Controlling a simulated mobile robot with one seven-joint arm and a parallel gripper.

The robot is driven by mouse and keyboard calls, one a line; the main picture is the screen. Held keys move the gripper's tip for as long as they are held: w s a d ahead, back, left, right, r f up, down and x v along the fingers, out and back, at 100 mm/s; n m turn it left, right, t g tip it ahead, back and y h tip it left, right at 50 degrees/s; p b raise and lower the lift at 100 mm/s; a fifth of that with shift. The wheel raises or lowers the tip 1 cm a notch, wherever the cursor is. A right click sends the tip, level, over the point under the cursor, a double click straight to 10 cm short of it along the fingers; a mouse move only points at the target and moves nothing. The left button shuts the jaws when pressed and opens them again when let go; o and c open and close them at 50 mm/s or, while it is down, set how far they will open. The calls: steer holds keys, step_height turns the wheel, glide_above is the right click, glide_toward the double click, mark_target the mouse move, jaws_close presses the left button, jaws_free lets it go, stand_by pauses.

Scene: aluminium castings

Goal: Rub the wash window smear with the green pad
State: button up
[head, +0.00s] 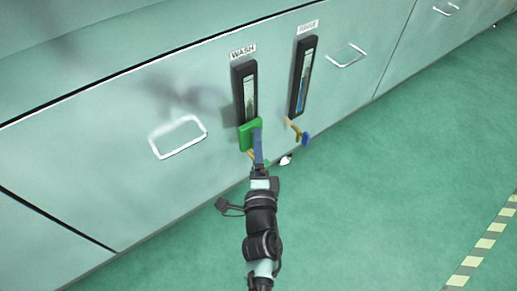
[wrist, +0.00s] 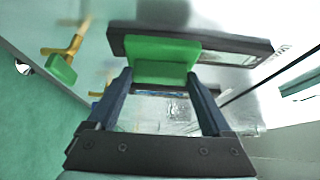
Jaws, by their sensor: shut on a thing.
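The wash window (head: 250,90) is a tall glass strip in a black frame on the pale green cabinet front, under a WASH label (head: 243,52). My gripper (head: 257,133) is shut on the green pad (head: 246,138). The pad lies over the lower end of the wash window's frame and hides that part; I cannot tell if it touches the glass. In the wrist view the pad (wrist: 162,50) sits between my two fingers, in front of the dark frame (wrist: 240,43). I cannot make out the smear clearly.
The rinse window (head: 304,75) stands to the right, with a blue-handled tap (head: 304,138) below it. A green-handled tap (wrist: 62,68) juts out close to my gripper. Metal drawer handles (head: 178,137) (head: 347,55) are on either side. The green floor is open at right.

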steer(key=shift+w+a+b, duration=0.5)
steer(key=shift+w+b, duration=0.1)
steer(key=shift+w, duration=0.05)
steer(key=shift+w+d+r+p, duration=0.2)
steer(key=shift+w+d+p, duration=0.15)
steer(key=shift+d+p, duration=0.25)
steer(key=shift+w+d+p, duration=0.4)
steer(key=shift+d+p, duration=0.1)
steer(key=shift+d, duration=0.1)
steer(key=shift+w+d+p, duration=0.35)
steer(key=shift+d+p, duration=0.1)
steer(key=shift+d, duration=0.1)
